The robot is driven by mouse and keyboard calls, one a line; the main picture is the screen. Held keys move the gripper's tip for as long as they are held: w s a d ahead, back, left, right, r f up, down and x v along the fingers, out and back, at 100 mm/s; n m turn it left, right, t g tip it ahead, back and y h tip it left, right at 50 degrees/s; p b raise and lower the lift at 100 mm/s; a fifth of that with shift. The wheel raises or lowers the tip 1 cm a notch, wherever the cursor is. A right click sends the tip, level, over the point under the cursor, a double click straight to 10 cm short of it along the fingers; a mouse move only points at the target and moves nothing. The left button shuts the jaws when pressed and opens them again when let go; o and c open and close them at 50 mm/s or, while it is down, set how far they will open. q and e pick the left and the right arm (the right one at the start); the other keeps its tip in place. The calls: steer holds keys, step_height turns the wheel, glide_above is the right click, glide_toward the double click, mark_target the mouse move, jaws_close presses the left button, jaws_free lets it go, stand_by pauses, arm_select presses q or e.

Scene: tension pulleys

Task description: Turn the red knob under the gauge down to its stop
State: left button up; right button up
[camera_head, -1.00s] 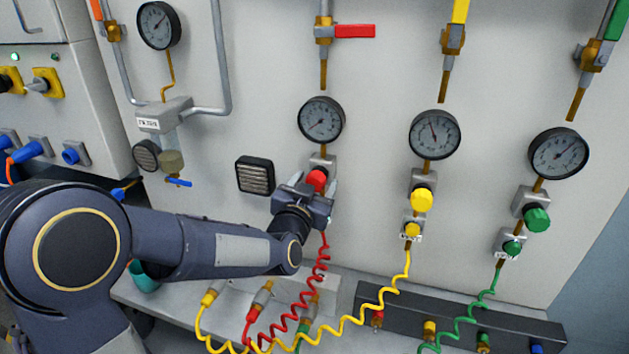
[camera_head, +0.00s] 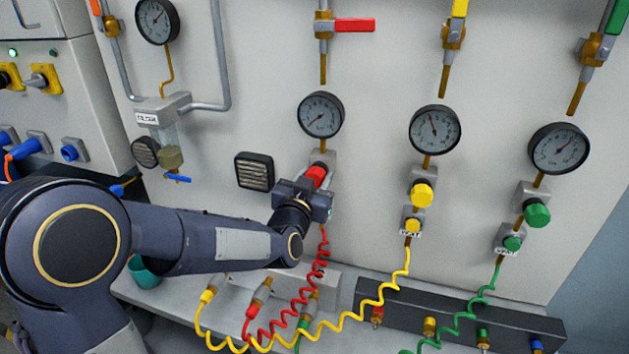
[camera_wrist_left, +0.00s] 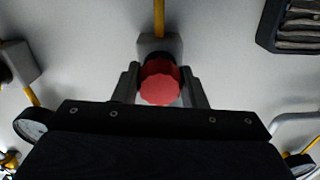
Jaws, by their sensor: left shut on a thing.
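The red knob (camera_head: 316,175) sits on its valve block under a round black-rimmed gauge (camera_head: 320,115) on the grey panel. The gauge needle points to the lower left. My left gripper (camera_head: 318,186) is at the knob, its arm coming in from the left. In the left wrist view the red knob (camera_wrist_left: 160,82) lies between the two fingers of my left gripper (camera_wrist_left: 160,90), one finger on each side, shut on it. The gripper body hides part of the knob in the head view. My right gripper is not in view.
A yellow knob (camera_head: 422,194) and a green knob (camera_head: 537,214) sit under their gauges to the right. A black vent grille (camera_head: 255,171) is left of the red knob. Coiled red hose (camera_head: 300,305) and yellow hose (camera_head: 375,303) hang below, over the bench.

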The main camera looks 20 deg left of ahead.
arm_select(q)
steer(key=shift+f+n+b, duration=0.2)
steer(key=shift+n+b, duration=0.4)
steer(key=shift+b, duration=0.1)
steer(key=n+b, duration=0.4)
steer(key=shift+b, duration=0.3)
steer(key=n+b, duration=0.2)
steer(key=n, duration=0.1)
steer(key=shift+n+b, duration=0.3)
steer(key=shift+b, duration=0.05)
steer(key=shift+d+r+n+b, duration=0.1)
steer(key=shift+r+n+b, duration=0.1)
steer(key=shift+n+b, duration=1)
steer(key=shift+n, duration=0.5)
steer(key=o, duration=1)
